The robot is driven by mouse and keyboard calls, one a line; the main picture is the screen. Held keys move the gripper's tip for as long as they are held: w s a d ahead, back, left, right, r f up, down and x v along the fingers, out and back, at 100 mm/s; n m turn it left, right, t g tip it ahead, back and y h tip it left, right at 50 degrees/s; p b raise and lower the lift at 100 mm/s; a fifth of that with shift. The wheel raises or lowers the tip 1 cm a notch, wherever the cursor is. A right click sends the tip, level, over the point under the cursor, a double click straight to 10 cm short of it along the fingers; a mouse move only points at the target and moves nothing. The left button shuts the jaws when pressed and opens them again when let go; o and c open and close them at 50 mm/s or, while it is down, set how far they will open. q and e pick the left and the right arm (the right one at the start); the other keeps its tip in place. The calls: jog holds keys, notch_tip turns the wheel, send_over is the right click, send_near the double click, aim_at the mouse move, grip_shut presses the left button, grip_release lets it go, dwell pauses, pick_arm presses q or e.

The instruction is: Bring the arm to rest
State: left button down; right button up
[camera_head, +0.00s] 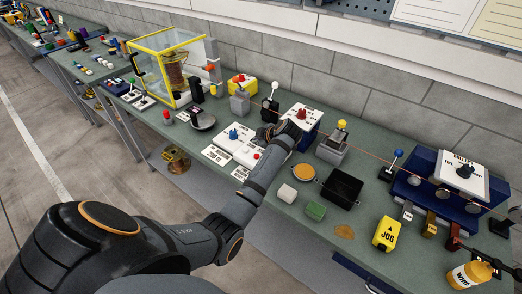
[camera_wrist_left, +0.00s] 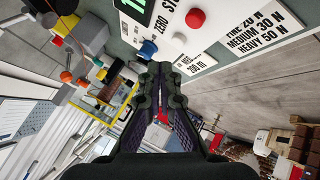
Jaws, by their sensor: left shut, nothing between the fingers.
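My left arm reaches from the lower left over the green bench (camera_head: 262,222) in the head view. Its gripper (camera_head: 280,130) is above the bench beside a white control panel (camera_head: 225,143) with a blue knob (camera_head: 233,134) and a red button (camera_head: 256,156). In the left wrist view the gripper (camera_wrist_left: 160,72) has its fingertips together with nothing between them. The blue knob (camera_wrist_left: 148,48) and red button (camera_wrist_left: 195,19) show beyond the fingertips there. I cannot tell whether the gripper touches anything.
A yellow-framed clear box (camera_head: 168,41) with a copper spool stands behind to the left. A block wall (camera_head: 290,68) closes the back.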

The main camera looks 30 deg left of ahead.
pick_arm(q)
jog(key=s+f+m, duration=0.2)
jog(key=s+d+f+m+h, duration=0.1)
jog(key=s+f+m, duration=0.1)
jog(key=s, duration=0.1)
jog(key=shift+d+f, duration=0.15)
jog(key=s+d+f+m+h, duration=0.1)
jog(key=s+d+m+h, duration=0.3)
jog(key=s+m, duration=0.7)
jog(key=s+d+m+h, duration=0.3)
jog(key=s+d+m, duration=0.45)
jog(key=s, duration=0.45)
jog(key=s+a+f+g+b, duration=0.1)
jog(key=a+f, duration=0.1)
jog(key=f, duration=1.2)
jog(key=s+a+f+b, duration=0.1)
jog(key=f+b, duration=0.1)
jog(key=f, duration=1.2)
jog(key=s+a+f+g+b, duration=0.1)
jog(key=s+f, duration=1.8)
jog(key=shift+a+f+b, duration=0.25)
jog(key=shift+f+b, duration=0.05)
jog(key=shift+b, duration=0.1)
